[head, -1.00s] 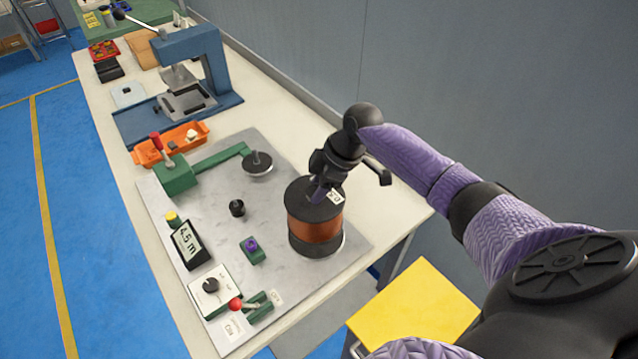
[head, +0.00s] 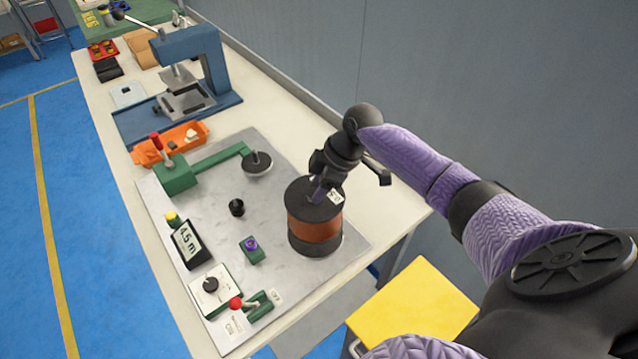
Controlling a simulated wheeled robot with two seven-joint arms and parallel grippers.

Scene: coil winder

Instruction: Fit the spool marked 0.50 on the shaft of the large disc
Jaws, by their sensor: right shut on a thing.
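A spool (head: 315,226) with black flanges and copper-coloured wire sits upright at the right side of the grey plate, over a dark round base that is mostly hidden under it. A small white label shows on its top, but its number is too small to read surely. My right gripper (head: 318,192) is at the middle of the spool's top and is shut on it. The shaft of the large disc is not visible; the spool and gripper may hide it. A smaller dark disc with a short upright pin (head: 257,162) stands further back on a green arm. My left gripper is not in view.
A blue press (head: 205,75) and an orange tray (head: 150,153) stand behind. A yellow surface (head: 415,305) is at front right.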

